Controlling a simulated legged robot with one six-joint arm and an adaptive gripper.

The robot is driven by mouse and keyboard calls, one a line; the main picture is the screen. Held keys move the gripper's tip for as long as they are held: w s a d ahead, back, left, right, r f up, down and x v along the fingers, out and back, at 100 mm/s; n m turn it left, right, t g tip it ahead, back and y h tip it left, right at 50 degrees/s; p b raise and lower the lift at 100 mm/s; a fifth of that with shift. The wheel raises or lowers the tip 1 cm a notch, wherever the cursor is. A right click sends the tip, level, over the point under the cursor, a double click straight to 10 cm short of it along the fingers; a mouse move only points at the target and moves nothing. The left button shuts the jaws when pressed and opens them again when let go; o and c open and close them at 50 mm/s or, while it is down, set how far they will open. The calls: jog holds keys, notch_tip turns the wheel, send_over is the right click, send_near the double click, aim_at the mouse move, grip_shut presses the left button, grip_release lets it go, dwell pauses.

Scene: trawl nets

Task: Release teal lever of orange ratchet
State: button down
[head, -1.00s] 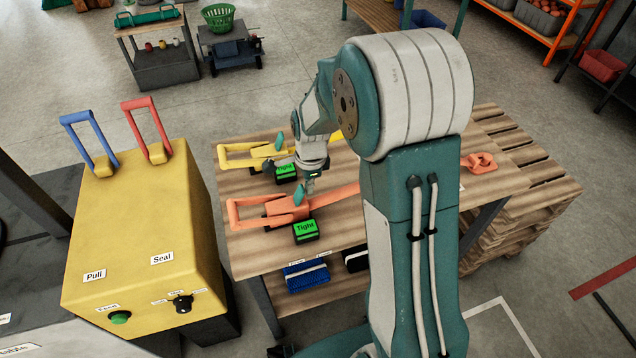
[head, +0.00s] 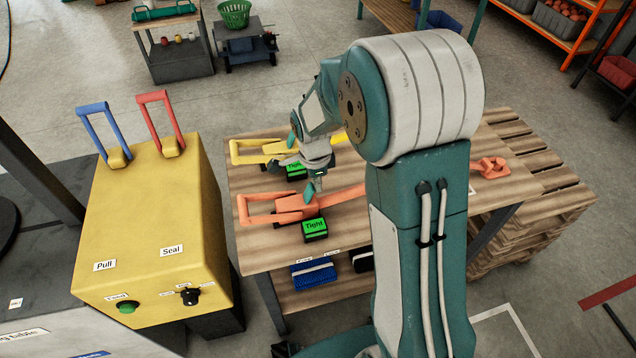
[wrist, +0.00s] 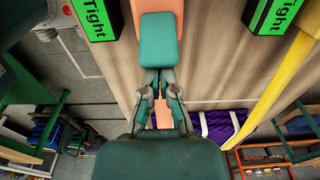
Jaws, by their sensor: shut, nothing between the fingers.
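The orange ratchet (head: 290,207) lies on the wooden table with its loop handle to the left. Its teal lever (head: 309,191) stands up from its body. In the wrist view the teal lever (wrist: 157,40) is straight ahead, above the orange strap. My gripper (wrist: 157,78) is shut and empty, with its fingertips at the near edge of the lever. I cannot tell whether they touch it. In the head view my wrist is above the lever, and the fingers are small and partly hidden. A green display (head: 315,229) beside the ratchet reads "Tight".
A yellow ratchet (head: 255,152) with its own green display (head: 296,172) lies just behind. A yellow box (head: 150,225) with blue and red handles stands left of the table. An orange clip (head: 490,167) lies at the table's right. Bare tabletop (head: 265,247) shows in front.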

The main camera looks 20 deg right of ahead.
aim_at(310, 185)
jog(key=shift+a+r+h, duration=0.25)
jog(key=shift+a+h, duration=0.45)
jog(key=shift+h, duration=0.5)
jog(key=shift+a+r+h, duration=0.15)
jog(key=shift+a+h, duration=0.75)
jog(key=shift+h, duration=0.5)
jog(key=shift+r, duration=0.8)
